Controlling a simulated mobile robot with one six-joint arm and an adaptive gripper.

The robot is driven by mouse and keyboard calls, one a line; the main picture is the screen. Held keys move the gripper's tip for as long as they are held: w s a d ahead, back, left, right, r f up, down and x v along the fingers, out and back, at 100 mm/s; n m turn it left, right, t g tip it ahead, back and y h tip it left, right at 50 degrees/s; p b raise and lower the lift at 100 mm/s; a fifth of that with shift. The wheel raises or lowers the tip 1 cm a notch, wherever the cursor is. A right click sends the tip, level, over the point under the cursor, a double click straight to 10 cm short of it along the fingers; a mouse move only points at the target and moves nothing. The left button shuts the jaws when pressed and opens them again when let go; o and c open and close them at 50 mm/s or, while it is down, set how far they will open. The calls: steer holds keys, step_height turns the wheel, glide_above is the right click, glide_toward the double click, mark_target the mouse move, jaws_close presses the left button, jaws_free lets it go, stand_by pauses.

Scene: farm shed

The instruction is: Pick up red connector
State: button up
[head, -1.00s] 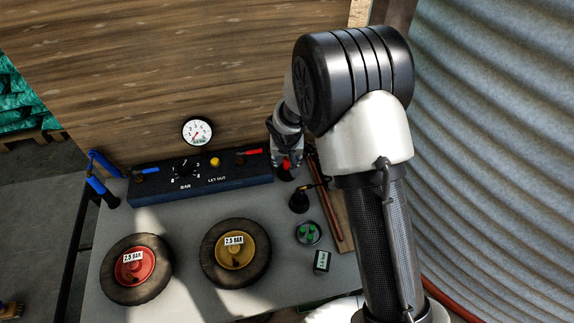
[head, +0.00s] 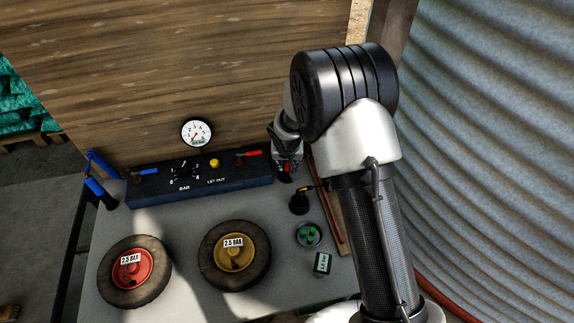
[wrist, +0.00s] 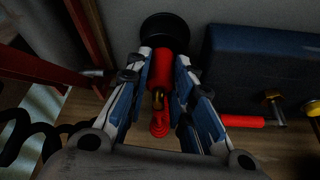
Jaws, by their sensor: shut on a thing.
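The red connector (wrist: 161,72) is a short red cylinder with a brass fitting and a red part at its near end. In the wrist view it lies between the two fingers of my gripper (wrist: 164,58), which are shut on it. Its far end meets a round black holder (wrist: 165,27); I cannot tell whether it still sits inside. In the head view my gripper (head: 287,163) is at the right end of the blue panel, with only a little of the connector showing red. My arm stands to the right.
The blue panel (head: 172,188) carries a gauge (head: 196,132), a yellow button and a red-handled valve (head: 248,154) close by. A black-based brass fitting (head: 299,202) and a green-studded disc (head: 308,234) stand in front. Two wheels lie on the bench.

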jaws_close()
steer(key=shift+r, duration=0.15)
step_height(320, 180, up, 20)
steer(key=p, duration=0.6)
steer(key=shift+a+f+p, duration=0.1)
steer(key=shift+f+p, duration=0.1)
steer(key=shift+p, duration=0.1)
